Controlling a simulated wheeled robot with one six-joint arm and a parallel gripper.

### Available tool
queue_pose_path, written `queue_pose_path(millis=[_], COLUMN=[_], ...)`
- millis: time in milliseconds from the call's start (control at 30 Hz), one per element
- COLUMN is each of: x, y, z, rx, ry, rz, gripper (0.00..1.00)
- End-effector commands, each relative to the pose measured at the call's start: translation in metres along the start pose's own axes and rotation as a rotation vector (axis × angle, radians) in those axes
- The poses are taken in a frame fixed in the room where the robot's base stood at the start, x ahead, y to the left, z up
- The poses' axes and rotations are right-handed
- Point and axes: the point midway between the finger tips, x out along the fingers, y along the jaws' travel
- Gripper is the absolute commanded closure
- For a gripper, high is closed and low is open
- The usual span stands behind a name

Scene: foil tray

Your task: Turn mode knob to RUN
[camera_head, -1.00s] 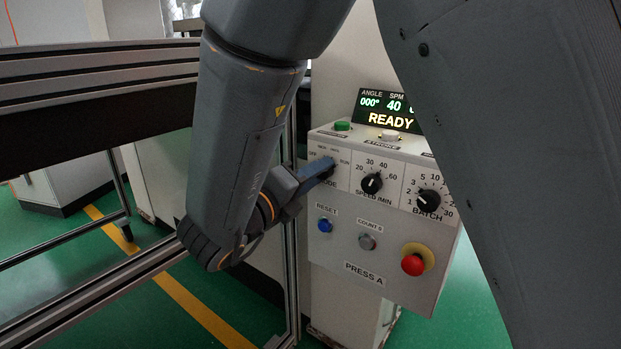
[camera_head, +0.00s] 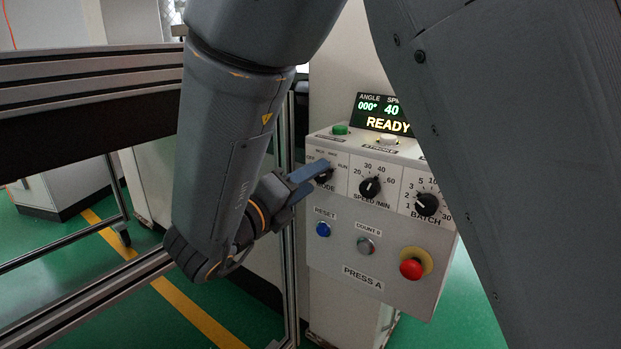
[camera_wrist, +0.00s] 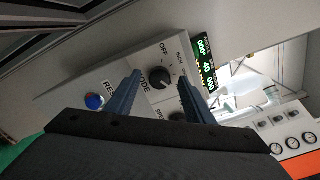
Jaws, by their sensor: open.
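The mode knob (camera_head: 323,175) is a black round knob at the upper left of the grey-white control panel (camera_head: 345,262). In the wrist view the mode knob (camera_wrist: 160,79) shows between and beyond the two fingertips, with OFF and INCH printed around it. I cannot tell which label its pointer faces. The RUN label (camera_head: 343,166) is at the right of the mode dial in the head view. My gripper (camera_head: 308,174) is open and empty, its blue-grey fingers just left of the knob and seemingly clear of it. It also shows in the wrist view (camera_wrist: 160,78).
The speed knob (camera_head: 370,187), batch knob (camera_head: 427,204), blue reset button (camera_head: 323,229) and red emergency button (camera_head: 411,269) share the panel. The display (camera_head: 382,113) above reads READY. A metal frame post (camera_head: 288,235) stands close left of the panel.

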Motion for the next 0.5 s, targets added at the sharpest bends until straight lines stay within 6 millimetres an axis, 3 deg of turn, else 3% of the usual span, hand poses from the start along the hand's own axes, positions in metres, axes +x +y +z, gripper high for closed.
queue_pose_path(millis=[300, 500], x=[-0.051, -0.062], y=[0.001, 0.000], z=[0.001, 0.001], rx=[0.001, 0.001], ry=[-0.003, -0.001], rz=[0.003, 0.001], gripper=[0.52, 0.52])
